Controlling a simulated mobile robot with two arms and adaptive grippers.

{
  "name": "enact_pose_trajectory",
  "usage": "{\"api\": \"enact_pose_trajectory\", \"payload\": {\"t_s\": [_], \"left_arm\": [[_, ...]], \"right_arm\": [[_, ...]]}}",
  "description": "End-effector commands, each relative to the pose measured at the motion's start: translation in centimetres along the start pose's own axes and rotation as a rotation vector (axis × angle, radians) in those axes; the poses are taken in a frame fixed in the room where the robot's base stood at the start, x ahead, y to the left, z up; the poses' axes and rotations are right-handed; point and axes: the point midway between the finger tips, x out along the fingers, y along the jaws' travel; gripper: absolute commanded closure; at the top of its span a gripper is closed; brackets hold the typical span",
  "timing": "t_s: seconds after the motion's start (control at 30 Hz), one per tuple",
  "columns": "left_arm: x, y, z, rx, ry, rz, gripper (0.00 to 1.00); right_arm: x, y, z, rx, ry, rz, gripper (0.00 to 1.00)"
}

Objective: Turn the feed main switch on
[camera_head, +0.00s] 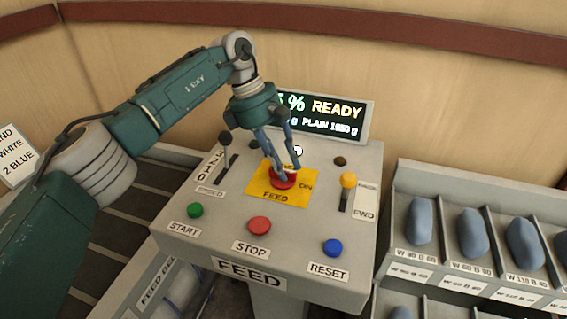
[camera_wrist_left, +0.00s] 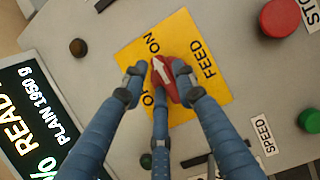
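The feed main switch (camera_head: 283,180) is a red rotary knob on a yellow plate (camera_head: 262,189) in the middle of the FEED console. In the left wrist view, the white arrow on the knob (camera_wrist_left: 163,73) points up, close to the ON label. The OFF label is partly covered by a finger. My left gripper (camera_head: 282,172) reaches down over the knob, with its blue fingers around it. In the left wrist view the gripper (camera_wrist_left: 160,72) has a fingertip on either side of the knob; I cannot tell whether they press on it. My right gripper is not in view.
The console (camera_head: 225,232) also carries green START (camera_head: 195,210), red STOP (camera_head: 260,223) and blue RESET (camera_head: 333,247) buttons, a black SPEED lever (camera_head: 225,140) and a yellow-knobbed lever (camera_head: 348,181). The display (camera_head: 340,117) behind reads READY. Bins with blue-grey pieces (camera_head: 472,233) stand at right.

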Motion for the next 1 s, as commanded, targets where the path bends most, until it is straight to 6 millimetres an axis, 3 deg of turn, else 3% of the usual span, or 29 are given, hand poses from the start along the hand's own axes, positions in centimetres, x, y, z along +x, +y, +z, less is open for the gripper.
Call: {"api": "enact_pose_trajectory", "payload": {"t_s": [0.37, 0.8, 1.0], "left_arm": [[-0.6, 0.0, 0.0, -0.002, 0.000, -0.001, 0.69], [-9.1, 0.1, 0.0, -0.003, 0.001, 0.002, 0.69], [-11.4, 0.0, 0.0, -0.002, 0.000, 0.000, 0.69]], "right_arm": [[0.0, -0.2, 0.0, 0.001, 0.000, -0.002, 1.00], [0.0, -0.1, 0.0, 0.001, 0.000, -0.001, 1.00], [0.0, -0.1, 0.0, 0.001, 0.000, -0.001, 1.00]]}}
